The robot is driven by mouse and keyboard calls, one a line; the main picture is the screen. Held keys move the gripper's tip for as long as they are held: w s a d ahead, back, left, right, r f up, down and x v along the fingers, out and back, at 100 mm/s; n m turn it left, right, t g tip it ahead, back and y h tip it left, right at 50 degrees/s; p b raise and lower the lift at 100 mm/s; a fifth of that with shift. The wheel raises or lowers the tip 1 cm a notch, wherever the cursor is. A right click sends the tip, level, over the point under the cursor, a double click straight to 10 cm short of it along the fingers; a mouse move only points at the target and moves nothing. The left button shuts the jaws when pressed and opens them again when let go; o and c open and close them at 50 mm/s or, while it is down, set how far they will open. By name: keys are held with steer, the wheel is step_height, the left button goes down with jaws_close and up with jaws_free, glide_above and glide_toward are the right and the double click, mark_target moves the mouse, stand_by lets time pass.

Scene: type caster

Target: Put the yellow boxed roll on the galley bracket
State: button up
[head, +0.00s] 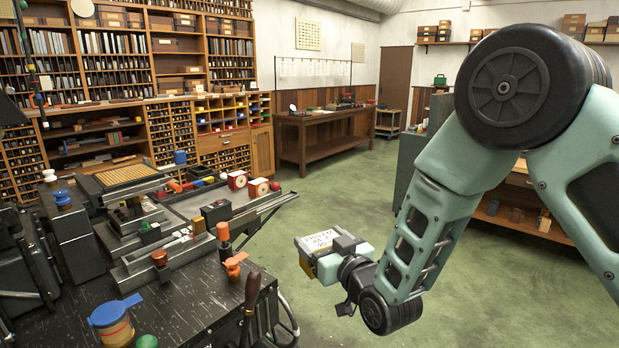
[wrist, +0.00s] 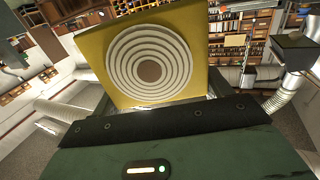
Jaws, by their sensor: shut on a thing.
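My gripper (head: 318,258) is shut on the yellow boxed roll (head: 306,266) and holds it in the air over the green floor, right of the machine. In the head view the roll's top shows a white printed label; most of its lower side is hidden by the gripper. The wrist view shows the yellow roll (wrist: 105,50) close up, with pale concentric rings on its face, between the jaws. A long metal ledge (head: 262,207) sticks out from the machine toward the right and looks like the galley bracket. The roll is apart from it.
A black block (head: 216,213) and several tools crowd the machine's front. An orange-topped handle (head: 223,232) rises there. Open green floor (head: 350,195) lies behind the roll.

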steer(key=d+f+m+t+h, duration=0.1)
steer(key=d+f+m+h, duration=0.1)
steer(key=d, duration=1.3)
steer(key=w+d+f+m+t+h, duration=0.1)
steer(key=d+f+m+h, duration=0.2)
steer(key=d, duration=1.1)
step_height(320, 180, down, 2)
steer(key=h, duration=0.3)
steer(key=shift+w+d+m+b, duration=0.3)
steer(key=shift+d, duration=0.05)
